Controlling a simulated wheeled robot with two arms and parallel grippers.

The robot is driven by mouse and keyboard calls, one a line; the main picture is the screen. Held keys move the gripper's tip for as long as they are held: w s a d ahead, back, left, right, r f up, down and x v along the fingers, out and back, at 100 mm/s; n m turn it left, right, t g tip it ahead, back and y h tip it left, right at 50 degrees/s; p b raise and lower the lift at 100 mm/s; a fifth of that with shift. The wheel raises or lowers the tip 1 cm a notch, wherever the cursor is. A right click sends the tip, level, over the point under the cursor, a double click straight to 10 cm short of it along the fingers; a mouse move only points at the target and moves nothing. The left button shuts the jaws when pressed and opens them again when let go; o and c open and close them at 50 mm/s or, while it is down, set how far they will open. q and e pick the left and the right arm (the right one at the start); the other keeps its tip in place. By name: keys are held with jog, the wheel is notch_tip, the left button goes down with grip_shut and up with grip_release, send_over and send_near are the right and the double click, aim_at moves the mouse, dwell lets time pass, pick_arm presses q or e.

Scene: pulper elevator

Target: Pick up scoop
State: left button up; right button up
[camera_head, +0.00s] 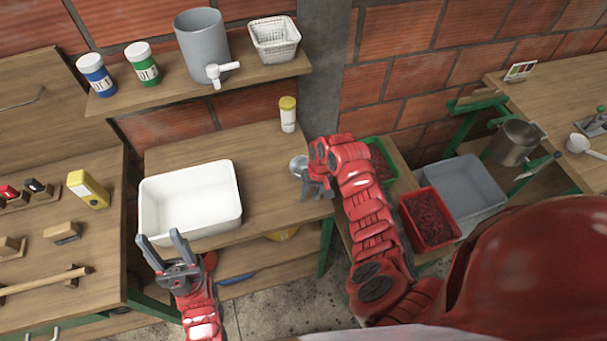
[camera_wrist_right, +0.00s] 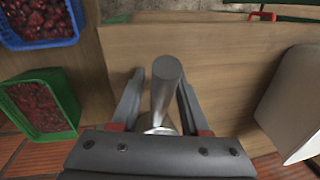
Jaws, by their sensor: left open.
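A small metal scoop (camera_head: 299,166) sits near the right edge of the middle wooden table; the rest of it is hidden by my right gripper. In the right wrist view its grey cylindrical part (camera_wrist_right: 168,85) lies between the two fingers. My right gripper (camera_head: 316,190) is at the scoop, with its fingers (camera_wrist_right: 160,90) spread on either side. Wood shows between the left finger and the scoop; contact on the right side is unclear. My left gripper (camera_head: 165,248) is open and empty in front of the white basin (camera_head: 190,233).
A yellow-capped bottle (camera_head: 288,114) stands behind the scoop. Green (camera_head: 381,160) and red (camera_head: 430,218) crates of red fruit and a grey bin (camera_head: 466,185) are right. A shelf (camera_head: 260,79) hangs above. The table between basin and scoop is clear.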

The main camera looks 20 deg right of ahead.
grip_shut()
jog(key=shift+r, duration=0.15)
